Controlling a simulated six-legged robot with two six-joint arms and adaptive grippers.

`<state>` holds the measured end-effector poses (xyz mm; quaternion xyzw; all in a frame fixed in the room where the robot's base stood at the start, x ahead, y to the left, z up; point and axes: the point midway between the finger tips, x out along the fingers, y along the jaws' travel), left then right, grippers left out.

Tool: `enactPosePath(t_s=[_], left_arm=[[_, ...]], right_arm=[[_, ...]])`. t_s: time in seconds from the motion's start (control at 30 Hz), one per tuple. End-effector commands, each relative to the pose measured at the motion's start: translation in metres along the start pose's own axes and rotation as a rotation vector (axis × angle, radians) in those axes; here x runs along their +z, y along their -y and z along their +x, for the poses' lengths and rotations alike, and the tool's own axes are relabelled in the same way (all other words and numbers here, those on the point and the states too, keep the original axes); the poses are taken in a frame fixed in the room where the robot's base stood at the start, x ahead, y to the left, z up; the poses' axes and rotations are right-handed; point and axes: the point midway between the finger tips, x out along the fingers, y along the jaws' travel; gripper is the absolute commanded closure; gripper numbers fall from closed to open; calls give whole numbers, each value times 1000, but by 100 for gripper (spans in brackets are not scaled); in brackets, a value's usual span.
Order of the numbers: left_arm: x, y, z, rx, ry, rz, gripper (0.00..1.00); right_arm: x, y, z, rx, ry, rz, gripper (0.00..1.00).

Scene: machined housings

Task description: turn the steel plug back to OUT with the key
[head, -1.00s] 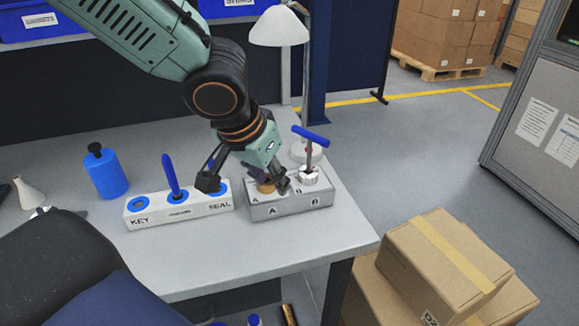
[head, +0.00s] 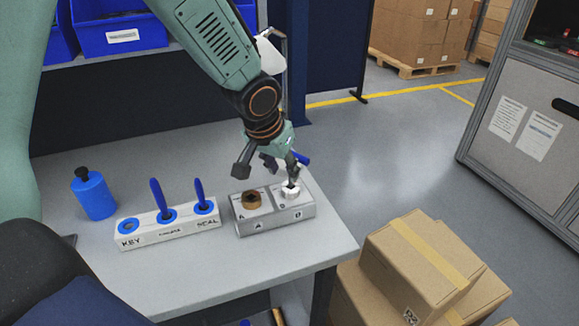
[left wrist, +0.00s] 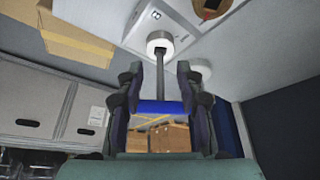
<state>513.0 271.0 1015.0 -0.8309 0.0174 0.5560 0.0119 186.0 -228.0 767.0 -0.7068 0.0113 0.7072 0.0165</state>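The key, a dark shaft with a blue crossbar handle (head: 303,159), stands in the pale steel plug (head: 291,192) at place B of the grey housing (head: 274,222). In the left wrist view the blue handle (left wrist: 160,107) lies crosswise between my fingers, with the shaft running to the round plug (left wrist: 160,42). My left gripper (head: 268,167) is open above the housing, at the key's handle; its fingers (left wrist: 156,98) stand either side with no clear grip. It hides part of the key in the head view. My right gripper is not in view.
A brass plug (head: 252,199) sits at place A. Cardboard boxes (head: 425,265) are beside the table. The front tabletop is clear.

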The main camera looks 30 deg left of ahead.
Motion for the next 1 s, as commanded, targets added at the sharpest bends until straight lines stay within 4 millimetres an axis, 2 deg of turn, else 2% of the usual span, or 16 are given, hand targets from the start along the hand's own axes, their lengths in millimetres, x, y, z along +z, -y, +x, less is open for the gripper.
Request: enactPosePath(t_s=[0.1, 0.3, 0.5, 0.83, 1.0], left_arm=[[-13, 0, 2, -1, 1, 0, 63], [-11, 0, 36, 1, 2, 2, 63], [-11, 0, 52, 2, 0, 1, 63], [-11, -1, 55, 2, -1, 1, 63], [-11, -1, 55, 2, -1, 1, 76]], right_arm=[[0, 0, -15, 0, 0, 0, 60], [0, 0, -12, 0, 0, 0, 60], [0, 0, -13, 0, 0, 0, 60], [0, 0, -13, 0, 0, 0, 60], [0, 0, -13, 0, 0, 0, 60]])
